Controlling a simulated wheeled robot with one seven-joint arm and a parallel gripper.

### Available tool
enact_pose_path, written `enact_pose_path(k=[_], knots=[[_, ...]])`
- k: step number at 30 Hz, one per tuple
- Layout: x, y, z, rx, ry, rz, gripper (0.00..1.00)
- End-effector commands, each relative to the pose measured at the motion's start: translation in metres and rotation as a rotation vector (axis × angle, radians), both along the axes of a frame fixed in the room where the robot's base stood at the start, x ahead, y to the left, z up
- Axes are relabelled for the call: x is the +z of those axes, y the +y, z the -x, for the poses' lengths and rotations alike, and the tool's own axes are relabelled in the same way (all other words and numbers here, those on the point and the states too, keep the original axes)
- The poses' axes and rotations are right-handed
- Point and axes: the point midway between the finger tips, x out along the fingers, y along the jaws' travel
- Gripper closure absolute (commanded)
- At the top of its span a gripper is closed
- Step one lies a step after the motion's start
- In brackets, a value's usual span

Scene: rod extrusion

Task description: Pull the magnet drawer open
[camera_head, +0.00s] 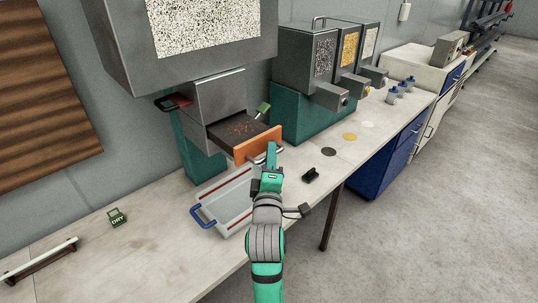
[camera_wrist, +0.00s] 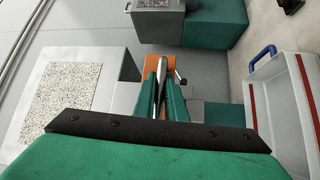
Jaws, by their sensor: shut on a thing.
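The magnet drawer (camera_head: 238,131) is pulled out from the grey housing (camera_head: 218,92) under the hopper. It has a dark interior with small orange-brown bits in it and an orange front (camera_head: 258,146). The orange front also shows in the wrist view (camera_wrist: 153,69), beyond the fingers. My gripper (camera_head: 271,156) is at the drawer's front. In the wrist view my gripper (camera_wrist: 163,88) is shut on the metal drawer handle (camera_wrist: 164,66), which lies between the green fingers. Part of the handle is hidden by the fingers in the head view.
A white tray (camera_head: 212,193) with a blue handle and red edges sits below the drawer, beside my arm. A green DRY tag (camera_head: 117,217) lies at left. Hoppers (camera_head: 306,60) stand behind. The aisle at right is clear.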

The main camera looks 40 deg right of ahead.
Motion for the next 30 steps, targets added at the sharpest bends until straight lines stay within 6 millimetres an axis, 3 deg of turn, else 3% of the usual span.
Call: enact_pose_path(k=[3, 4, 6, 19, 30], knots=[[-0.002, 0.002, -0.002, 0.007, 0.002, -0.002, 1.00], [-0.002, 0.002, -0.002, 0.007, 0.002, -0.002, 0.82], [-0.001, 0.002, -0.002, 0.006, 0.002, -0.002, 0.71], [-0.002, 0.010, 0.002, 0.010, 0.001, -0.001, 0.71], [-0.011, 0.046, 0.053, 0.000, 0.002, -0.002, 0.71]])
